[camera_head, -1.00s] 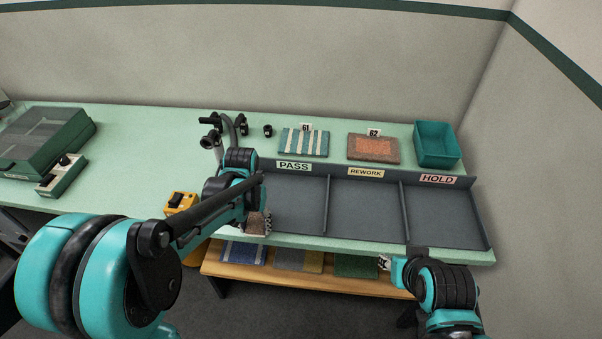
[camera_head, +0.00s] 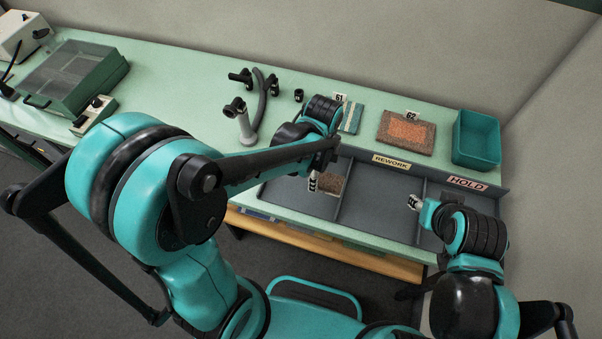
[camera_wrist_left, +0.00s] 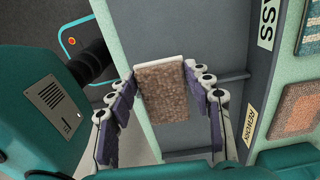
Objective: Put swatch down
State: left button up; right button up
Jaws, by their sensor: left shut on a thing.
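The swatch (camera_wrist_left: 162,93) is a brown, speckled, rectangular piece with a pale edge. My left gripper (camera_wrist_left: 163,100) is shut on it, with fingers along both its sides. In the head view the swatch (camera_head: 331,184) shows small below my left wrist, over the left, PASS compartment of the grey sorting tray (camera_head: 380,207). I cannot tell whether it touches the tray floor. My left arm hides the PASS label in the head view; the wrist view shows part of that label (camera_wrist_left: 267,24). My right gripper (camera_head: 414,203) is near the HOLD compartment; its jaw opening is unclear.
Behind the tray lie a striped sample (camera_head: 352,118) and an orange-centred sample (camera_head: 405,132). A teal bin (camera_head: 477,140) stands at the right. A grey stand (camera_head: 246,125) is left of my left wrist. The REWORK compartment looks empty.

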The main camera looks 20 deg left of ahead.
pick_arm(q)
jog(key=b, duration=0.2)
send_over(298, 179)
notch_tip(298, 179, down, 5)
jog(key=shift+r, duration=0.1)
jog(key=shift+w+f, duration=0.1)
jog(key=shift+f, duration=0.1)
notch_tip(298, 179, down, 3)
jog(key=shift+f+b, duration=0.2)
jog(key=shift+b, duration=0.25)
jog(key=shift+f, duration=0.15)
jog(key=shift+f, duration=0.2)
jog(key=o, duration=0.9)
